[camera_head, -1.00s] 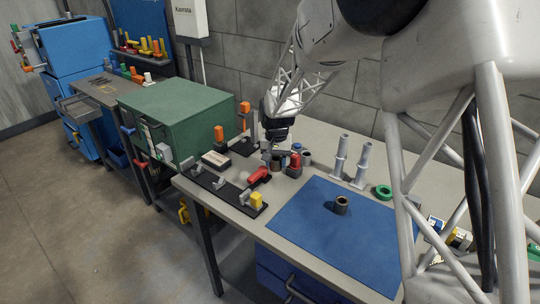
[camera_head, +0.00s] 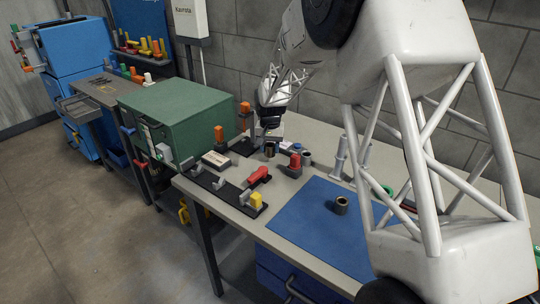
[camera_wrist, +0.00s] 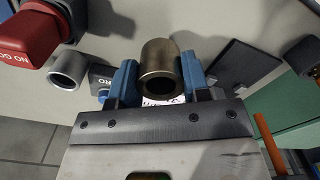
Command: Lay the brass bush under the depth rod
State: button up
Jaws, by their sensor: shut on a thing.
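The brass bush (camera_wrist: 160,58) is a short hollow cylinder between the two blue fingers of my gripper (camera_wrist: 160,78) in the wrist view. The fingers are shut on its sides, and its open bore faces the camera. In the head view the bush (camera_head: 270,150) shows just below my gripper (camera_head: 269,139), over the back left part of the bench; its exact height is unclear. I cannot make out the depth rod for certain; a block with a blue ZERO button (camera_wrist: 103,76) lies left of my gripper in the wrist view.
A red NO GO piece (camera_wrist: 28,32) and a grey ring (camera_wrist: 68,67) are near the held bush. Another bush (camera_head: 341,205) stands on the blue mat (camera_head: 310,222). Toggle clamps on a black plate (camera_head: 225,190) line the left edge. Grey posts (camera_head: 341,157) stand at right.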

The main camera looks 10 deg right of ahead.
aim_at(270, 154)
jog(key=shift+f, duration=1.75)
jog(key=shift+f, duration=0.15)
jog(key=o, duration=1.1)
jog(key=shift+r, duration=0.2)
notch_tip(270, 154, up, 12)
jog(key=shift+f, duration=0.1)
